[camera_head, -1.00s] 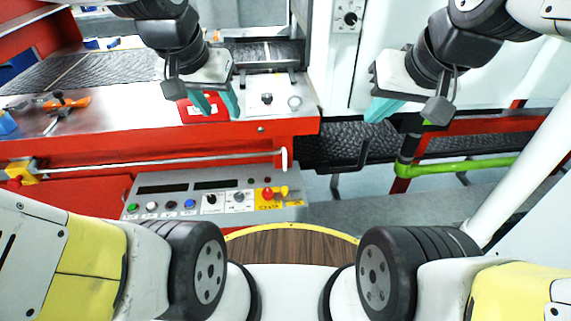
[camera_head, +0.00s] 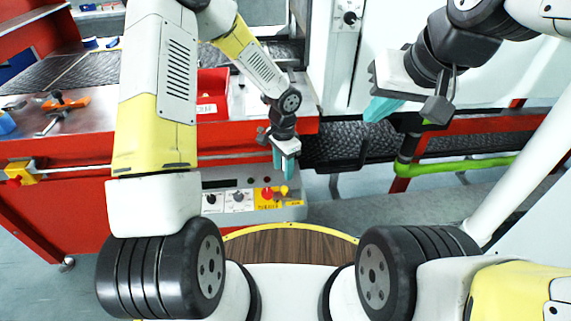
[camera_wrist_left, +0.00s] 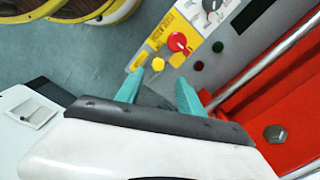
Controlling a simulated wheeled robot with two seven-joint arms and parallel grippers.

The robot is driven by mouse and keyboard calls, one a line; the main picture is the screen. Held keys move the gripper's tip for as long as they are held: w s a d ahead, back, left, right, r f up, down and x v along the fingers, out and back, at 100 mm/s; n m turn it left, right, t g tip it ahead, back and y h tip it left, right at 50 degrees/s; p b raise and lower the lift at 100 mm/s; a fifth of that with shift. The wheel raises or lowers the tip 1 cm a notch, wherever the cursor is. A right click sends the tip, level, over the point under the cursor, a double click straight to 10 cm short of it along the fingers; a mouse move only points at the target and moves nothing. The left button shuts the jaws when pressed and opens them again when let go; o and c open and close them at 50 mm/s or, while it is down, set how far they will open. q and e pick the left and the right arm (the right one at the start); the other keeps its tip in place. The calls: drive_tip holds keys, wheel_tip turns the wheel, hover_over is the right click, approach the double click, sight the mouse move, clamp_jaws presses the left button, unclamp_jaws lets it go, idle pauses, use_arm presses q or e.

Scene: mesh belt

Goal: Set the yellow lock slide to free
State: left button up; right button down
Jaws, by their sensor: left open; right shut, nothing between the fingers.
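A small yellow knob (camera_head: 284,190) sits beside a red round knob (camera_head: 267,194) on a yellow plate at the right end of the grey control panel. In the left wrist view the yellow knob (camera_wrist_left: 158,64) lies just beyond my fingertips, near the red knob (camera_wrist_left: 178,41); I cannot read a lock position. My left gripper (camera_head: 283,166) points down above this end of the panel, open and empty; its two teal fingers (camera_wrist_left: 158,92) show apart in the wrist view. My right gripper (camera_head: 380,108) is shut and empty, to the right, away from the panel.
A rod (camera_wrist_left: 262,68) runs along the red machine front close to my left gripper. A yellow block (camera_head: 22,171) holds its left end. A red box (camera_head: 212,95) stands on the machine top. A wooden round top (camera_head: 290,244) lies in front of the panel.

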sight(284, 188)
use_arm(q)
drive_tip(key=shift+d+f, duration=0.2)
drive_tip(key=shift+f, duration=0.65)
wheel_tip(284, 188, down, 7)
drive_tip(key=shift+r, duration=0.1)
clamp_jaws()
idle(0.9)
